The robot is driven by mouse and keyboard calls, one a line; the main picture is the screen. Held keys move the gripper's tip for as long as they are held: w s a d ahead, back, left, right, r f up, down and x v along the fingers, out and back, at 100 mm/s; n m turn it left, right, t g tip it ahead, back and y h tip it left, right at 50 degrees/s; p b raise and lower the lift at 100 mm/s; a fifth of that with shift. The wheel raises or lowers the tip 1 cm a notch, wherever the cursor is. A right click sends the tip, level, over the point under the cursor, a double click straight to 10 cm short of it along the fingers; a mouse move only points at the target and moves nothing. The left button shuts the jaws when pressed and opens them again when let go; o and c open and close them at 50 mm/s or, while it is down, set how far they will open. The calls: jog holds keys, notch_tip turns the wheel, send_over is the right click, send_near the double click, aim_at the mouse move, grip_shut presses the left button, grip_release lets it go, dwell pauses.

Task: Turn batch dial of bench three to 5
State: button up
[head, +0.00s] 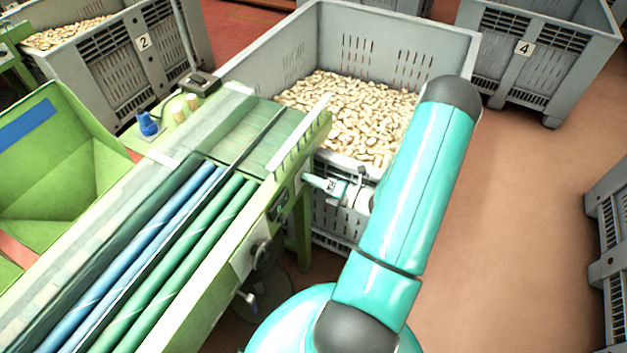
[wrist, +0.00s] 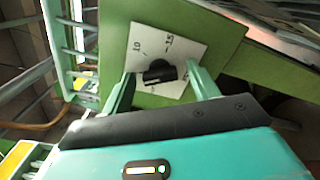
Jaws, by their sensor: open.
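The batch dial (wrist: 158,73) is a black knob on a white plate (wrist: 188,50) with printed marks, fixed to a green panel. The marks 10 and 15 are readable above the knob; other marks are hidden or too small. I cannot tell for sure where the knob points. My gripper (wrist: 160,76) is open, its two green fingers on either side of the knob with gaps visible. Whether the fingertips reach past the knob's face is unclear. In the head view, my gripper (head: 318,183) is at the right side of the green bench (head: 205,305); the dial is not distinguishable there.
Crates numbered 2 (head: 143,43) and 4 (head: 525,48) stand at the back.

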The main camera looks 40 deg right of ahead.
jog(key=v, duration=1.3)
jog(key=shift+s, duration=0.35)
jog(key=w+a+r+n+g+y, duration=0.2)
jog(key=w+a+r+n+g, duration=0.2)
jog(key=a+r+n+g, duration=0.55)
jog(key=w+a+r+n+g+y, duration=0.25)
jog(key=a+r+n+g, duration=0.4)
jog(key=n, duration=0.65)
jog(key=s+a+r+n+t+h, duration=0.2)
jog(key=a+r+n+h, duration=0.3)
jog(key=a+r+n, duration=0.3)
jog(key=s+a+r+n+t+h, duration=0.2)
jog(key=a+r+n+h, duration=0.3)
jog(key=n, duration=0.8)
notch_tip(320, 180, up, 3)
jog(key=a, duration=0.2)
jog(key=shift+a+r+t+h, duration=0.2)
jog(key=shift+a+t+h, duration=0.1)
jog(key=shift+a+h, duration=0.1)
jog(key=shift+s+n, duration=0.15)
jog(key=shift+n, duration=0.1)
jog(key=shift+c, duration=0.4)
